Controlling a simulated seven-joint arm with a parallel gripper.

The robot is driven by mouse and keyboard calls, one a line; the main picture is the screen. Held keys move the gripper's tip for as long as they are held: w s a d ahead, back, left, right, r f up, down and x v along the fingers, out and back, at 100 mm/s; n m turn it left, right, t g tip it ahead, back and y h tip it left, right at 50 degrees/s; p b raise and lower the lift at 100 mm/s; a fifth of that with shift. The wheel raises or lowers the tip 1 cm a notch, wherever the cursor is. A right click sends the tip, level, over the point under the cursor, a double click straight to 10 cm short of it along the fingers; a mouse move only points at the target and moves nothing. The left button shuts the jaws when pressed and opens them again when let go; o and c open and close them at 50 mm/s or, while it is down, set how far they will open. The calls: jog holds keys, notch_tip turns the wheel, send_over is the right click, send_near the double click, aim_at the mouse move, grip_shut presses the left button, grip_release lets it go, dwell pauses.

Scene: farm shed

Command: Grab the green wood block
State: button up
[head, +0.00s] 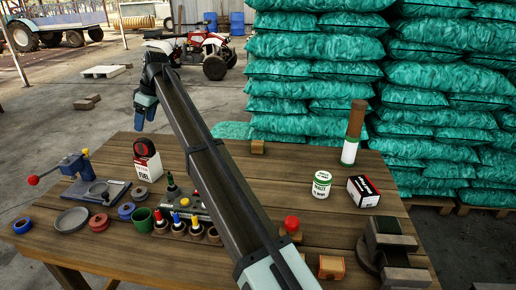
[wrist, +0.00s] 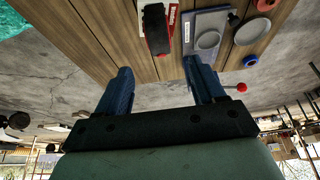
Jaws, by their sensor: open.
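I cannot make out a clear green wood block in either view. A round green cup-like piece (head: 143,220) stands at the table's left front. My gripper (head: 146,107) is raised above and behind the table's back left edge in the head view, apart from everything on it. In the wrist view my gripper (wrist: 157,72) has its two blue fingers spread, with nothing between them. My arm crosses the middle of the table and hides part of it.
The wooden table (head: 330,226) holds a red-and-white fuel box (head: 147,166), a red-handled press (head: 75,170), a white jar (head: 319,186), a black-and-white box (head: 363,191), a tall brown-topped container (head: 353,135) and a dark vise (head: 388,245). Teal sacks (head: 310,75) are stacked behind.

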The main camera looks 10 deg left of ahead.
jog(key=shift+o, duration=0.3)
jog(key=h, duration=0.4)
send_over(258, 142)
notch_tip(258, 142, down, 8)
jog(key=f, duration=0.7)
jog(key=shift+s+a+f, duration=0.25)
jog(key=shift+a+f, duration=0.05)
jog(key=shift+d+f, duration=0.15)
jog(key=shift+f, duration=1.25)
jog(key=shift+d+f, duration=0.1)
jog(key=shift+f, duration=1.25)
